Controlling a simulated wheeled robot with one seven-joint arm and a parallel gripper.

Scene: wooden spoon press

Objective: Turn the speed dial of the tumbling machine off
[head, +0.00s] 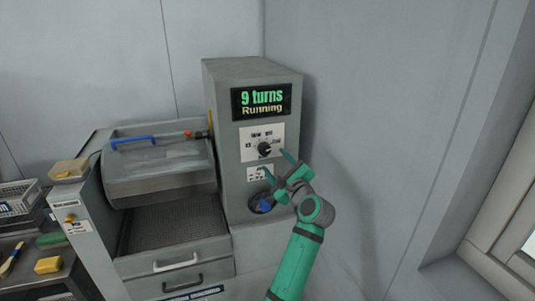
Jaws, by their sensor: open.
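The tumbling machine (225,120) is a grey cabinet standing in the corner in the head view. Its display (262,101) reads "9 turns" in green and "Running" in yellow. The speed dial (265,149) is a small black knob on a white label plate below the display. Its pointer setting is too small to read. My gripper (278,171) is open and empty, with its green fingers just below and right of the dial. I cannot tell whether a fingertip touches the panel. The gripper partly covers the area below the smaller label.
A blue knob (264,207) sits low on the panel, close below my gripper. A drum with a clear cover (160,165) and a blue handle is at left, above a mesh tray (175,226). Sponges and a wire basket (18,198) lie far left. The wall is close on the right.

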